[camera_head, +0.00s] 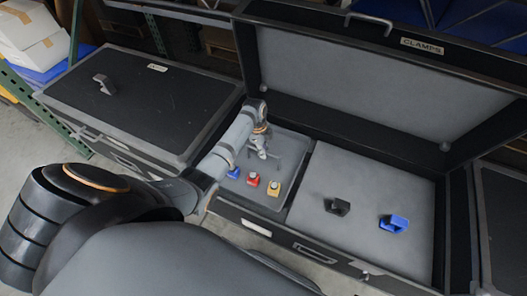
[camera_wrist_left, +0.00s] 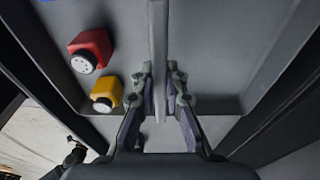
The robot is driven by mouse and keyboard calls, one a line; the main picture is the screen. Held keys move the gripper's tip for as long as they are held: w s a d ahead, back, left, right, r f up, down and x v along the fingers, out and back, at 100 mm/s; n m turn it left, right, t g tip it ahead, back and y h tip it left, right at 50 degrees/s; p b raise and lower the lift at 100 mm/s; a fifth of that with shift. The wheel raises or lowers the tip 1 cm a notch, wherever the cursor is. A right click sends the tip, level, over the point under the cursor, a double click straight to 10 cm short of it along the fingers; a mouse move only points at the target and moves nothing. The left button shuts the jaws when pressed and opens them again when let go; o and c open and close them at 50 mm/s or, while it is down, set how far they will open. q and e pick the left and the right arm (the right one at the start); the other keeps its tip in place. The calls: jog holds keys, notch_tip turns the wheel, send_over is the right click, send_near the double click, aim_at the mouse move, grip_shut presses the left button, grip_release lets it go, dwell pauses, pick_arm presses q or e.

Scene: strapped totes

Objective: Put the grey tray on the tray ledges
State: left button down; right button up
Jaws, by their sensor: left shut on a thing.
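The grey tray (camera_head: 289,150) is in the left part of the open case labelled CLAMPS. A blue piece (camera_head: 234,172), a red piece (camera_head: 253,180) and a yellow piece (camera_head: 274,187) stand in it near its front. My left gripper (camera_head: 262,150) is over the tray's middle. In the left wrist view, the fingers (camera_wrist_left: 160,98) are shut on the tray's upright grip bar (camera_wrist_left: 158,40), with the red piece (camera_wrist_left: 90,48) and yellow piece (camera_wrist_left: 106,94) to the left. The tray ledges are hidden under the tray; I cannot tell whether it touches them. My right gripper is not in view.
The right part of the case has a grey surface (camera_head: 365,185) with a black clamp (camera_head: 337,206) and a blue clamp (camera_head: 393,223). The raised lid (camera_head: 370,75) stands behind. A closed black case (camera_head: 140,100) stands to the left, and another dark case (camera_head: 505,220) at the right edge.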

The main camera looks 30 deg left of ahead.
pick_arm(q)
jog(key=shift+r, duration=0.1)
jog(key=c, duration=1.4)
grip_release()
jog(key=shift+r, duration=0.15)
notch_tip(320, 180, up, 12)
jog(key=a+p, duration=0.1)
jog(key=p, duration=0.2)
jog(key=shift+a+f, duration=0.25)
jog(key=shift+a, duration=0.15)
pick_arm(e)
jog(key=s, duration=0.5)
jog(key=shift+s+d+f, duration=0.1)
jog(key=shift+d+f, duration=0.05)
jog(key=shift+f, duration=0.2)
